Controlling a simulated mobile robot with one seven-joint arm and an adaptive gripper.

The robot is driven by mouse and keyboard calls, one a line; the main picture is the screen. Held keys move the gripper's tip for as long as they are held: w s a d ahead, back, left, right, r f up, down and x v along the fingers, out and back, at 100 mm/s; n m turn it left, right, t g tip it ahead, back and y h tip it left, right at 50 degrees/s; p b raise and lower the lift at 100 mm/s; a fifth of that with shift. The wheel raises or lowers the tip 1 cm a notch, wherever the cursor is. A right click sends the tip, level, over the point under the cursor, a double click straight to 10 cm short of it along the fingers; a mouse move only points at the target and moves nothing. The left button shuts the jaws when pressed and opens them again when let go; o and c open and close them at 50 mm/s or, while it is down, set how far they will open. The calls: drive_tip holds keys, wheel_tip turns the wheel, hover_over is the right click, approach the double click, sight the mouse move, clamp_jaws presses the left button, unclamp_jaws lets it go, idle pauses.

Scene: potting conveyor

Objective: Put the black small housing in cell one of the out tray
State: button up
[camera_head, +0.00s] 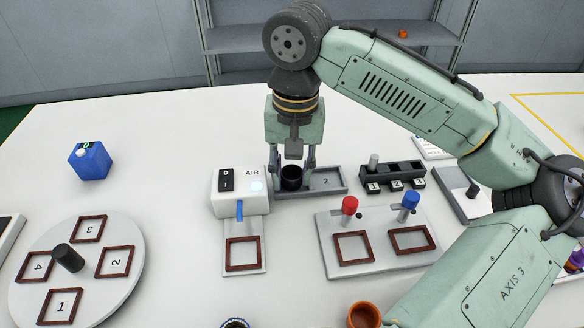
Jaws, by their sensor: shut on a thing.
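My gripper (292,170) points down at the middle back of the table, its fingers shut on the black small housing (291,178), a short round cup shape with a dark opening. The housing is at the left part of the grey out tray (330,191). The cell to its right is marked 2. The cell mark under the housing is hidden. I cannot tell whether the housing touches the tray floor.
A white AIR box (238,192) stands close on the left of the tray. A plate with red and blue knobs (384,262) lies in front. A black numbered rack (391,178) is to the right. A round dial (112,284), blue container (90,160) and orange pot (363,316) also stand here.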

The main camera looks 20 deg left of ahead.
drive_tip(key=shift+f, duration=0.2)
drive_tip(key=o, duration=0.6)
wheel_tip(320, 180, up, 12)
drive_tip(key=shift+d+r, duration=0.2)
drive_tip(key=shift+r, duration=0.05)
idle(0.3)
